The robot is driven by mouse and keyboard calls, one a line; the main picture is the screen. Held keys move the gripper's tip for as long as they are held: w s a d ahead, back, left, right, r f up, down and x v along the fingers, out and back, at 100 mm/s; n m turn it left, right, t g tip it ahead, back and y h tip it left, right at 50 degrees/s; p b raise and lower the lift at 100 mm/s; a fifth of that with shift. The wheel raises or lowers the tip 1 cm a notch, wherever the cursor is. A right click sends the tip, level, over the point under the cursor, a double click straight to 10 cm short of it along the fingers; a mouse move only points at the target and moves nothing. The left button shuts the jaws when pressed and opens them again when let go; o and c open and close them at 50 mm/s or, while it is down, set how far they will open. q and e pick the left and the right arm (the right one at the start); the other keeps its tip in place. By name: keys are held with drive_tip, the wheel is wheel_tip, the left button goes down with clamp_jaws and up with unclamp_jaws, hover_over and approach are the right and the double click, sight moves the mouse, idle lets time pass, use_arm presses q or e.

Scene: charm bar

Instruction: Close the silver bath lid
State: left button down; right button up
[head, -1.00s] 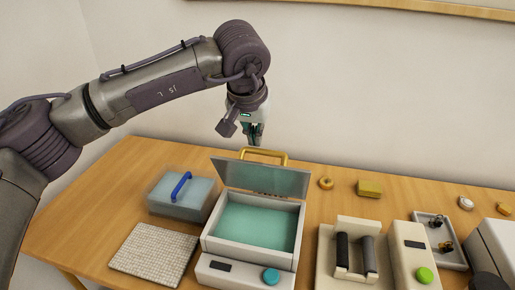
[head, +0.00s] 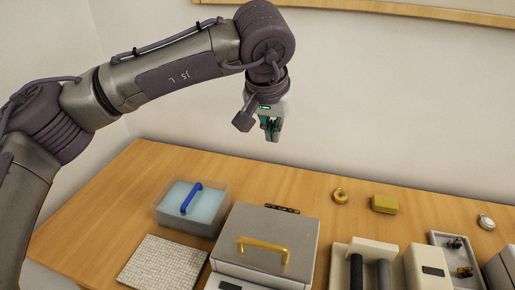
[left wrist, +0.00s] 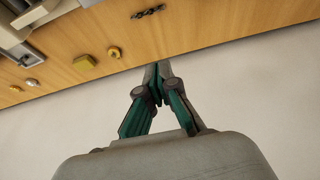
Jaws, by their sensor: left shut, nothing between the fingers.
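The silver bath (head: 236,270) stands at the front middle of the table in the head view. Its grey lid (head: 266,227) lies flat over the top, with a gold handle (head: 263,248) towards the front. The inside of the bath is hidden under the lid. My left gripper (head: 272,139) is up in the air behind the bath, apart from the lid and handle. It is shut and empty; its fingertips meet in the left wrist view (left wrist: 158,70). My right gripper is not in view.
A clear box with a blue handle (head: 190,199) and a woven mat (head: 163,262) are left of the bath. A roller device (head: 364,262) stands on its right. A gold ring (head: 340,196) and a yellow block (head: 384,204) lie behind. A small dark strip (head: 283,209) lies behind the bath.

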use_arm(q)
drive_tip(key=s+a+f+b, duration=0.2)
drive_tip(key=s, duration=0.7)
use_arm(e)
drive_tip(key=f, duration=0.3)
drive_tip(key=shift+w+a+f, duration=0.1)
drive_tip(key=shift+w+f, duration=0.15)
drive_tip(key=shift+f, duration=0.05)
